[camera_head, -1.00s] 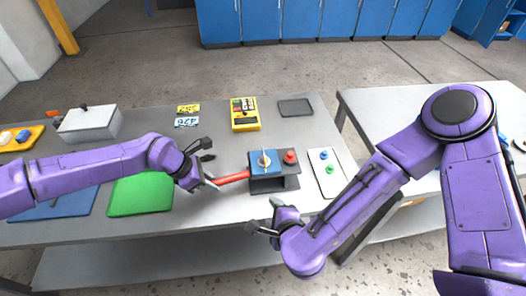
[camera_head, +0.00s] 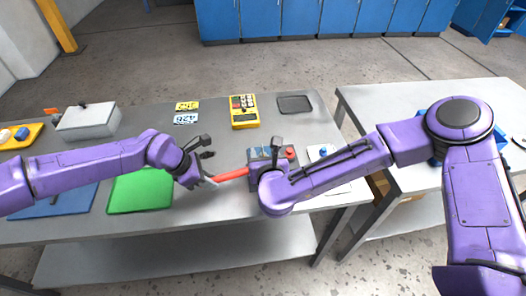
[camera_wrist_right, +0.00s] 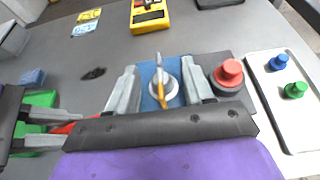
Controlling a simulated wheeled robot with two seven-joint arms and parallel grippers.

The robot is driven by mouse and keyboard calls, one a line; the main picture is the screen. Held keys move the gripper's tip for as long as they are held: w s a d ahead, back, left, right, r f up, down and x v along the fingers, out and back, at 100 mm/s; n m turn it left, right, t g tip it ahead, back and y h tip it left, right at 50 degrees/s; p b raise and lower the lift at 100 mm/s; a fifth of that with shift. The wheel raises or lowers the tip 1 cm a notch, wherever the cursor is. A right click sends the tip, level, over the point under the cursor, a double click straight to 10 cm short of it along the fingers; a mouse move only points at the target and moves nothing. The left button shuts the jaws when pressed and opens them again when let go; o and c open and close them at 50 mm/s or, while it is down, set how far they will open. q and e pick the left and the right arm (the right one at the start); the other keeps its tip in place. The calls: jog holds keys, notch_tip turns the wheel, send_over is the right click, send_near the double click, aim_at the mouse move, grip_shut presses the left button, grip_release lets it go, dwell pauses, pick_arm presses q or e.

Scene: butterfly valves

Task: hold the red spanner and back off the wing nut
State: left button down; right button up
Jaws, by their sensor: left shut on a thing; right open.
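My left gripper (camera_head: 207,180) is shut on the red spanner (camera_head: 231,174), which reaches right to the grey block with the blue plate. In the right wrist view, part of the spanner (camera_wrist_right: 66,127) shows at the left. My right gripper (camera_head: 264,148) is over the block and hides most of it in the head view. The right wrist view shows the gripper (camera_wrist_right: 159,70) open, one finger on each side of the wing nut (camera_wrist_right: 159,92). The nut is grey with a yellow-orange wing, standing on the blue plate (camera_wrist_right: 148,70). Gaps show between the fingers and the wing.
A red knob (camera_wrist_right: 230,72) stands on the block, right of my right gripper. A white tray (camera_wrist_right: 282,110) with blue and green knobs lies further right. A yellow box with buttons (camera_head: 244,112) and a dark tray (camera_head: 295,104) lie behind. A green mat (camera_head: 140,192) lies left.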

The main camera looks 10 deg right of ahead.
jog(key=shift+x, duration=0.85)
grip_shut()
